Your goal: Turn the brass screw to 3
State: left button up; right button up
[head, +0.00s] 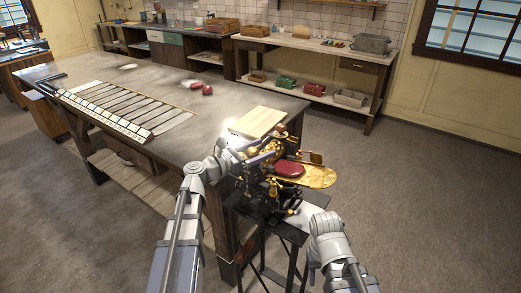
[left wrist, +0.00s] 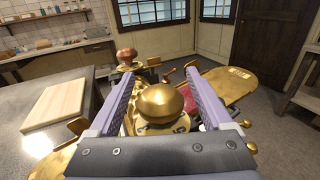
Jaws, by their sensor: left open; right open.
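My left gripper (left wrist: 160,95) is open, with one purple-grey finger on each side of the knob; contact is not clear. In the head view my left gripper (head: 262,157) is at the top of the brass and black roller machine (head: 268,190). My right gripper (head: 313,265) is low, right of the machine, mostly hidden by its wrist.
The machine stands on a small dark stand (head: 300,222) beside the large grey table (head: 180,82). A wooden board (head: 257,122) lies on the table's near corner. A brass tray (head: 318,176) sticks out to the right. Open floor lies further right.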

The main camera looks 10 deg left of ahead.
pick_arm(q)
grip_shut()
dwell(0.6)
jog(key=n+t+y, duration=0.2)
jog(key=y, duration=0.1)
jog(key=shift+a, duration=0.1)
jog(key=n+t+y, duration=0.1)
jog(key=n+y, duration=0.1)
jog(key=a+n+y, duration=0.1)
jog(key=y, duration=0.2)
jog(key=n+t+y, duration=0.1)
jog(key=n+y, duration=0.1)
jog(key=shift+w+a+n+t+y, duration=0.15)
jog(key=shift+w+n+t+y, duration=0.15)
jog(key=shift+y, duration=0.1)
jog(key=n+y, duration=0.2)
jog(key=y, duration=0.1)
jog(key=a+n+y, duration=0.1)
jog(key=n+y, duration=0.1)
jog(key=y, duration=0.1)
jog(key=shift+a+g, duration=0.1)
jog(key=shift+g, duration=0.3)
jog(key=shift+s+a+n+g+y, duration=0.15)
jog(key=shift+n+g+y, duration=0.15)
jog(key=shift+n+y, duration=0.4)
jog(key=shift+w+a+n+g+y, duration=0.15)
jog(key=shift+n+g+y, duration=0.2)
jog(key=shift+y, duration=0.65)
jog(key=shift+s, duration=0.15)
